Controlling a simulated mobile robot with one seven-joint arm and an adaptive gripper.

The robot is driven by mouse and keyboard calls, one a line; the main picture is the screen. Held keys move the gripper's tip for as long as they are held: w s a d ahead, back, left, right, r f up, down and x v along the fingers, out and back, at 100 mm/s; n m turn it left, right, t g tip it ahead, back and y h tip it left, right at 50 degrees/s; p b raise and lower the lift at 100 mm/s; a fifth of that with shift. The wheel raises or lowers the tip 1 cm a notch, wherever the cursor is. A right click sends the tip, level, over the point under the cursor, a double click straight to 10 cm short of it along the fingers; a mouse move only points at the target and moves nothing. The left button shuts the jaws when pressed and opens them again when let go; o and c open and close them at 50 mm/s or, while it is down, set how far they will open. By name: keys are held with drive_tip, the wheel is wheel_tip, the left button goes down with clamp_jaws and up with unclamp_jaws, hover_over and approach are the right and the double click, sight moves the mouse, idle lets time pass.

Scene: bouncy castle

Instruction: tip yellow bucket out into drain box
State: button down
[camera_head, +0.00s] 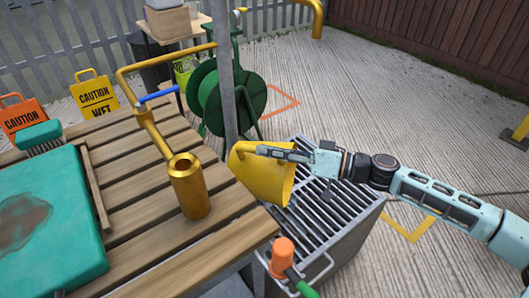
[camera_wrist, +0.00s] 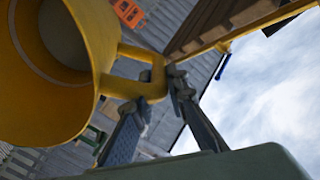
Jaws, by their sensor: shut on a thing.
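The yellow bucket (camera_head: 272,181) is tilted well over on its side above the left part of the drain box (camera_head: 345,240), a grey metal box with a slatted grate on top. My gripper (camera_head: 262,152) is shut on the bucket's handle. In the wrist view the fingers (camera_wrist: 160,88) close around the yellow handle, and the bucket (camera_wrist: 90,45) shows its open mouth with a pale inside. I cannot tell whether anything is still in it. No stream of liquid is seen. The bucket hides part of the grate.
A slatted wooden table (camera_head: 150,255) stands left, close to the bucket, with a brass cylinder (camera_head: 188,190) and a teal slab (camera_head: 50,225). A grey post (camera_head: 226,80) rises behind the bucket. An orange-capped item (camera_head: 282,258) is at the box's front. The concrete floor at right is mostly clear.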

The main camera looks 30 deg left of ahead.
sight(283, 173)
drive_tip(key=shift+w+d+f+y+b, duration=0.15)
drive_tip(key=shift+d+y+b, duration=0.1)
drive_tip(key=shift+d, duration=0.15)
drive_tip(key=shift+d+f+y+b, duration=0.1)
drive_tip(key=shift+d+f+y, duration=0.05)
drive_tip(key=shift+d+y, duration=0.15)
drive_tip(key=shift+w+d+r+y, duration=0.1)
drive_tip(key=shift+d+y, duration=0.25)
drive_tip(key=shift+d, duration=0.25)
drive_tip(key=shift+w+d+r+y, duration=0.1)
drive_tip(key=shift+d+y, duration=0.2)
drive_tip(key=shift+d, duration=0.3)
